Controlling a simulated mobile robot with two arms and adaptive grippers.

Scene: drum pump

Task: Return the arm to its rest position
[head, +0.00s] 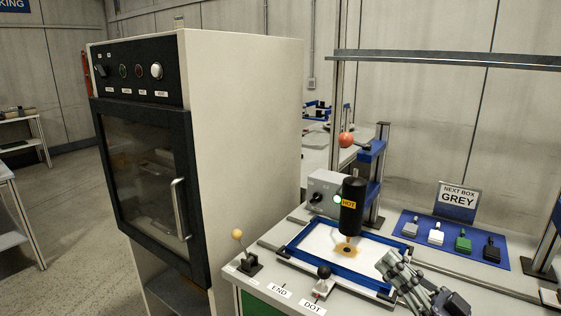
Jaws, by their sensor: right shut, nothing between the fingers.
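My right gripper (392,266) is at the lower right, over the front right part of the bench, with its fingers pointing up and to the left. It is shut and holds nothing. It overlaps the right side of the blue-framed white tray (312,265) in the picture; I cannot tell its exact height above it. The black cylinder marked HOT (352,205) stands over the tray, above a dark spot with a brownish ring. My left gripper is out of view.
A lever with a black knob (324,272) stands by the DOT label, and a yellow-knobbed lever (240,250) by END. A blue mat (408,245) holds several small handled pieces below a NEXT BOX GREY sign (457,201). A tall cabinet (246,130) stands left.

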